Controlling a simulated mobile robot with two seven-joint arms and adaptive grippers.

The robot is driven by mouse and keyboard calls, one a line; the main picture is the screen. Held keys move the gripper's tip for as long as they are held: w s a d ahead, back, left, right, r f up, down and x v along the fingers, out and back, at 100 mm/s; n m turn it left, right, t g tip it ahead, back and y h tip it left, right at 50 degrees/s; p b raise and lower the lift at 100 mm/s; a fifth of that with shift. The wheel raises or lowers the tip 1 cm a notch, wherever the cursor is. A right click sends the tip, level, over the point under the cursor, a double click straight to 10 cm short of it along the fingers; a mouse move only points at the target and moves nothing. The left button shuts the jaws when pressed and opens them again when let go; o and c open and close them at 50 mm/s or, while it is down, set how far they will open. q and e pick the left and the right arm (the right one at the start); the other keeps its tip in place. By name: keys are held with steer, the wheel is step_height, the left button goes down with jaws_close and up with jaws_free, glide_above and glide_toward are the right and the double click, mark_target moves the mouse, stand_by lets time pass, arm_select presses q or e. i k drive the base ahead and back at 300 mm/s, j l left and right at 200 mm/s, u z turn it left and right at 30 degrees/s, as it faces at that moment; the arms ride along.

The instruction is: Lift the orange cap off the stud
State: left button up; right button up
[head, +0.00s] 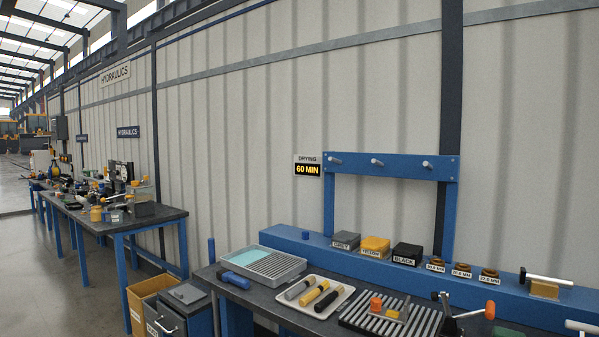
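A small orange cap (376,304) shows at the near part of the workbench, over the slatted grey rack (358,319). A small tan block lies just right of it. The stud under the cap cannot be made out at this size. Neither of my grippers shows in the head view.
A white tray (347,290) with several grey, yellow and black handled pieces lies left of the rack. A grey bin (245,272) stands further left. Labelled grey, yellow and black boxes and brown rings (461,267) line the blue shelf behind. Metal-handled hardware (470,314) crowds the right.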

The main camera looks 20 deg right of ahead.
mark_target(376, 302)
steer(key=i+j+z, duration=0.1)
steer(key=i, duration=0.35)
steer(key=i+j+z, duration=0.15)
steer(key=i, duration=0.3)
steer(key=i+j+z, duration=0.1)
steer(key=i+j, duration=0.2)
steer(key=i, duration=0.15)
